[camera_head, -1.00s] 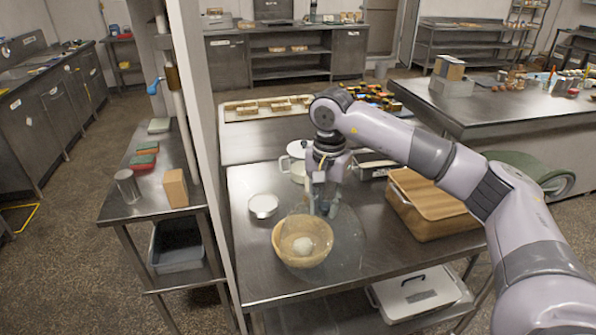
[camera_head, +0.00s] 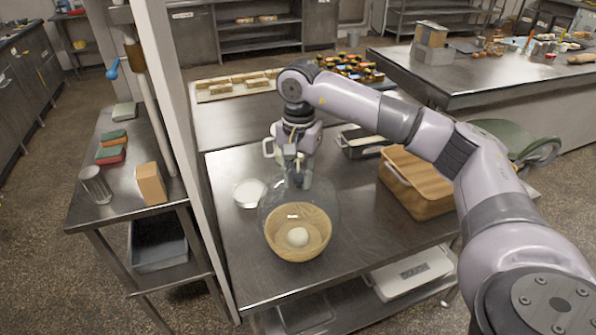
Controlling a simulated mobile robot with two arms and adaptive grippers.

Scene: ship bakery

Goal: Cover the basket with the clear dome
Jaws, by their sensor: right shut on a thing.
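The round wooden basket (camera_head: 298,251) stands on the steel table with a pale dough ball (camera_head: 297,237) in it. My right gripper (camera_head: 298,182) points down, shut on the top of the clear dome (camera_head: 328,203). The dome is see-through and its edge is faint. In the picture it overlaps the back part of the basket, while the basket's front sticks out below it. Whether the dome touches the basket or hangs above it, I cannot tell. My left gripper is out of view.
A white round dish (camera_head: 249,193) stands left of the dome. A large wooden-coloured box (camera_head: 415,190) stands to the right, and a dark metal pan (camera_head: 360,146) behind. The table (camera_head: 345,258) is bare in front and right of the basket.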

